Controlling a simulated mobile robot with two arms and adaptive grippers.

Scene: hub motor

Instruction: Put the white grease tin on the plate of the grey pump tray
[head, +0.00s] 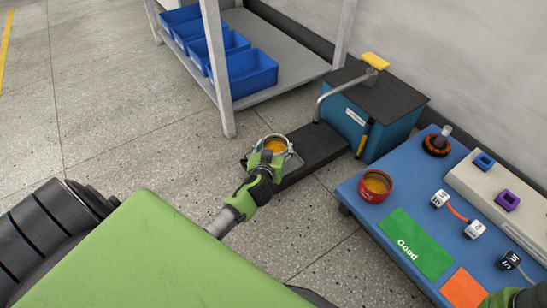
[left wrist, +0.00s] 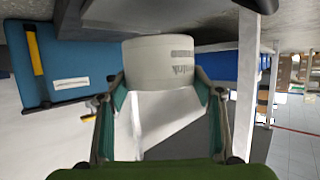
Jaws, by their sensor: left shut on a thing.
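The white grease tin (left wrist: 160,62) sits between the fingers of my left gripper (left wrist: 160,90) in the left wrist view. In the head view the tin (head: 274,144) shows its round rim and orange grease inside. My left gripper (head: 265,163) is shut on it from the near side. The tin is upright over the near end of the dark grey pump tray (head: 318,146). A lighter grey edge of the plate (head: 294,164) shows beside the tin. I cannot tell whether the tin touches the plate. A green part of my right arm shows at the bottom right corner.
A teal pump box (head: 390,110) with a bent grey pipe and yellow handle stands behind the tray. A blue bench (head: 357,203) at right holds a red tin (head: 376,186) of orange grease and small parts. A shelf (head: 290,76) with blue bins stands at the back.

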